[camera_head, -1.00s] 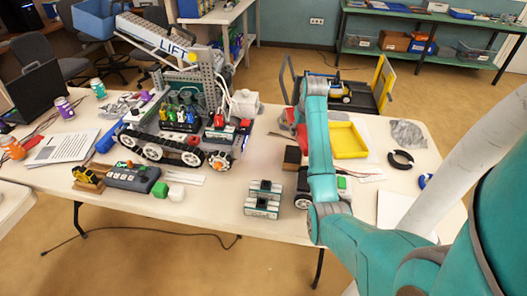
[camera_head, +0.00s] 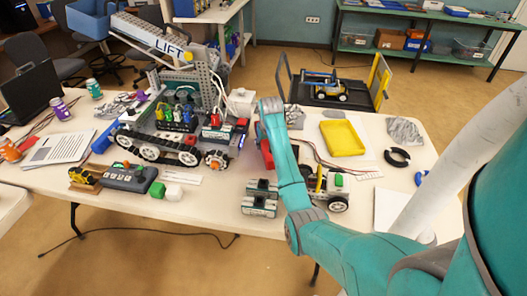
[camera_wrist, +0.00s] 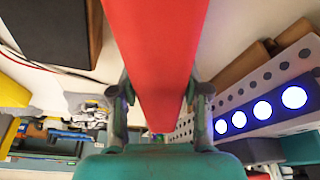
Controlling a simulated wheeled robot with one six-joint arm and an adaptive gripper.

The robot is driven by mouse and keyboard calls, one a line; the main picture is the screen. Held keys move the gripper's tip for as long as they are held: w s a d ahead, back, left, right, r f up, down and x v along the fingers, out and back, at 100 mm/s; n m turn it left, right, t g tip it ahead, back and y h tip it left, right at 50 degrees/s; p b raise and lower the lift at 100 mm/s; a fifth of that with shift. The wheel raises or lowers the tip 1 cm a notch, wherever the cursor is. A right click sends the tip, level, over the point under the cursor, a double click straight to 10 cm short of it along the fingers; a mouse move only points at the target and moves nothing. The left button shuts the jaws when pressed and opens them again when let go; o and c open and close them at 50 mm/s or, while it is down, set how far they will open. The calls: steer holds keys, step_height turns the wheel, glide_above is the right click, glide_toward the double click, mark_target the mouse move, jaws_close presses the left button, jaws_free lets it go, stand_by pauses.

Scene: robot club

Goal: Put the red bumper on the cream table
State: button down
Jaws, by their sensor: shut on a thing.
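The red bumper (camera_wrist: 155,50) is a long red bar, seen close up in the wrist view. My gripper (camera_wrist: 160,100) is shut on it, with one finger on each side. In the head view part of the red bumper (camera_head: 265,148) shows just left of my teal arm, over the middle of the pale cream table (camera_head: 225,205). My arm hides the rest of it and most of my gripper. I cannot tell whether the bumper touches the tabletop.
A tracked grey robot (camera_head: 165,145) stands left of the bumper. Stacked teal-and-grey modules (camera_head: 260,198) and a small wheeled rover (camera_head: 328,190) stand near the front edge.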

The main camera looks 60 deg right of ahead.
steer(key=shift+w+a+f, duration=0.1)
steer(key=shift+w+f, duration=0.1)
steer(key=shift+f, duration=0.8)
steer(key=shift+w+a+f, duration=0.1)
steer(key=shift+w+f, duration=0.05)
steer(key=shift+f, duration=0.8)
steer(key=c, duration=0.6)
jaws_free()
steer(key=shift+f, duration=0.15)
steer(key=shift+o, duration=0.2)
steer(key=v, duration=1.2)
